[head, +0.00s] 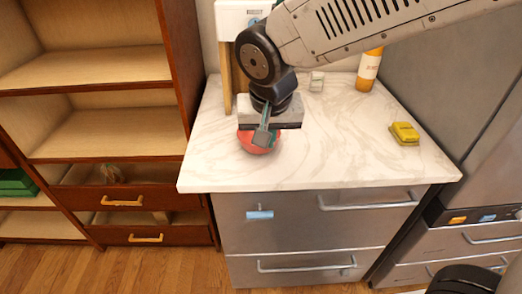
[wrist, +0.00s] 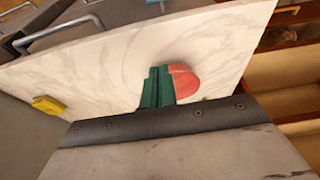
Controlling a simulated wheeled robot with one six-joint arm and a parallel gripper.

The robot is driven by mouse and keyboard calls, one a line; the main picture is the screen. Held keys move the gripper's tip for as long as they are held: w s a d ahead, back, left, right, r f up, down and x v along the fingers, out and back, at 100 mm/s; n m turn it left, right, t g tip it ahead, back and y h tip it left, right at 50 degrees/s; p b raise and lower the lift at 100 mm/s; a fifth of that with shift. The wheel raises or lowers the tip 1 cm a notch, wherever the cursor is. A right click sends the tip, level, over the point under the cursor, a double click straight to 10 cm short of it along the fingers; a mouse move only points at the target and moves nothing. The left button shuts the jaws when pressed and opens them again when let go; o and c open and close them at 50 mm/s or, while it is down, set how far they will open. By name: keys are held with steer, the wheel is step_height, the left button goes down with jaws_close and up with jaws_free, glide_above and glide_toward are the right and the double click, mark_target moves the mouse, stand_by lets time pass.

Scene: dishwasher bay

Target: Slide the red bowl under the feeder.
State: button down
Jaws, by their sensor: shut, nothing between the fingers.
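The red bowl (head: 245,142) sits on the marble counter near its front left part, partly hidden behind my gripper. It also shows in the wrist view (wrist: 185,84), right beside the fingers. My gripper (head: 263,137) is shut and empty, with its green fingers pointing down at the bowl. In the wrist view the fingers (wrist: 157,87) overlap the bowl's left side; I cannot tell whether they touch it. A white box on a wooden post, likely the feeder (head: 233,20), stands at the back left of the counter, partly hidden by my arm.
The marble counter (head: 330,165) is clear at the front and middle. Wooden shelves (head: 95,75) stand left, a grey appliance right.

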steer(key=x, duration=0.6)
steer(key=a+x, duration=0.1)
steer(key=x, duration=0.3)
steer(key=shift+a, duration=0.1)
steer(key=w, duration=0.3)
steer(key=shift+w+f, duration=0.1)
steer(key=shift+f, duration=0.05)
steer(key=shift+w, duration=0.5)
steer(key=w, duration=1.9)
steer(key=shift+w+d, duration=0.25)
steer(key=shift+s, duration=0.15)
